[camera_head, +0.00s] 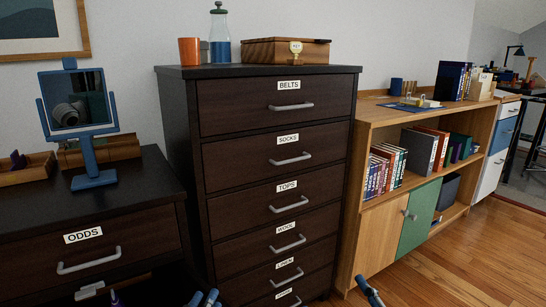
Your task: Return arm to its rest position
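My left gripper (204,298) shows only as two blue fingertips at the bottom edge, in front of the lower drawers of the tall dark chest (180,130). A narrow gap shows between the tips, and nothing is seen between them. The rest of that gripper and its arm is below the picture. A blue and dark part of my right gripper (369,291) shows at the bottom edge, right of the chest and over the wooden floor. Whether it is open or shut does not show.
The low dark cabinet with the ODDS drawer (81,255) stands left and bears a blue-framed mirror (85,179) and wooden trays. A bottle (220,40), orange cup (189,51) and wooden box (262,51) stand on the chest. A bookcase (385,222) is right; the floor (450,265) before it is clear.

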